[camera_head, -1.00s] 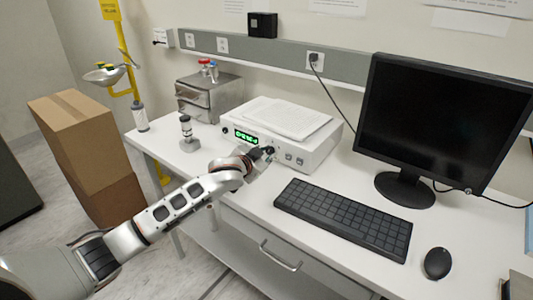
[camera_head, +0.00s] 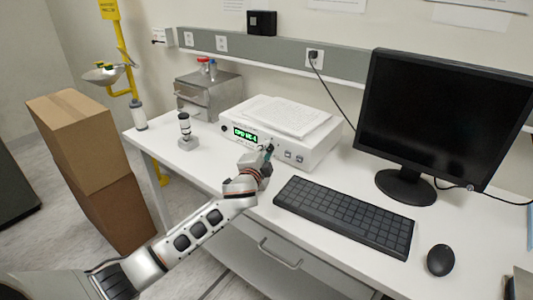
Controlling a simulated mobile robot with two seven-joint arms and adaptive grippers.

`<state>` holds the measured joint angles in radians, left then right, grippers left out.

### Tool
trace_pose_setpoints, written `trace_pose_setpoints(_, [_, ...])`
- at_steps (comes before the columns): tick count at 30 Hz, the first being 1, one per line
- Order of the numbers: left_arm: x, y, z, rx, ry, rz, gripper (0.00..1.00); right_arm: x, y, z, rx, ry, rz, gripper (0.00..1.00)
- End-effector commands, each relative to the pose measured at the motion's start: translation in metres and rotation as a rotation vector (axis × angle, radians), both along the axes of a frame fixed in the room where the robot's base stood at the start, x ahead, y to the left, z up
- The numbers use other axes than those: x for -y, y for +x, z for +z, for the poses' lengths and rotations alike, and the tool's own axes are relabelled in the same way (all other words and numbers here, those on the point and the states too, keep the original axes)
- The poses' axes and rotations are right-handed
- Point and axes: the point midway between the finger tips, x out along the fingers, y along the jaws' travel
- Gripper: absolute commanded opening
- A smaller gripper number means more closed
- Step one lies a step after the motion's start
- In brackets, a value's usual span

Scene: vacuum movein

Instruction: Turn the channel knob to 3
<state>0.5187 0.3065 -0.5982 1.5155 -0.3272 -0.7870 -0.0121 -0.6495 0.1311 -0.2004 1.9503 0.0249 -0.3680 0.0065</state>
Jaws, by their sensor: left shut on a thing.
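A white instrument box (camera_head: 297,157) with a lit green display (camera_head: 245,135) stands on the white desk. My left gripper (camera_head: 268,152) is at the middle of its front panel, just right of the display. It is shut on what appears to be the channel knob, which the fingers and wrist mostly hide. The knob's marks and its setting cannot be read. The display text is too small to read surely. My right gripper is not in view.
Papers (camera_head: 290,115) lie on the box. A keyboard (camera_head: 345,214), monitor (camera_head: 440,120) and mouse (camera_head: 440,260) are to the right. A small dark-and-white device (camera_head: 185,130) and a metal drawer unit (camera_head: 210,95) are to the left. Cardboard boxes (camera_head: 85,150) stand beside the desk.

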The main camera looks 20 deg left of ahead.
Motion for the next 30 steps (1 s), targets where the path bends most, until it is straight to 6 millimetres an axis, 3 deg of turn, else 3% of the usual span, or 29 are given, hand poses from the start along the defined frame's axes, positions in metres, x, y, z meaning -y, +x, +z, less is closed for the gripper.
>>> trace_pose_setpoints(17, [-0.0003, -0.0001, -0.0008, 0.008, 0.029, 0.0, 0.0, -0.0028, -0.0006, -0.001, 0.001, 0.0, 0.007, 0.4])
trace_pose_setpoints(18, [-0.0003, -0.0001, -0.0008, 0.008, 0.029, 0.0, 0.31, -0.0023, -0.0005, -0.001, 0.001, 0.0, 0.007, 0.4])
trace_pose_setpoints(19, [-0.0003, -0.0001, -0.0008, 0.008, 0.029, 0.0, 0.37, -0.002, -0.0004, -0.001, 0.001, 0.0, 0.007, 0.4])
trace_pose_setpoints(30, [0.0, -0.0013, -0.0004, 0.01, 0.027, 0.0, 0.37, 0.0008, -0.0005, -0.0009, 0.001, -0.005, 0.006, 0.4])
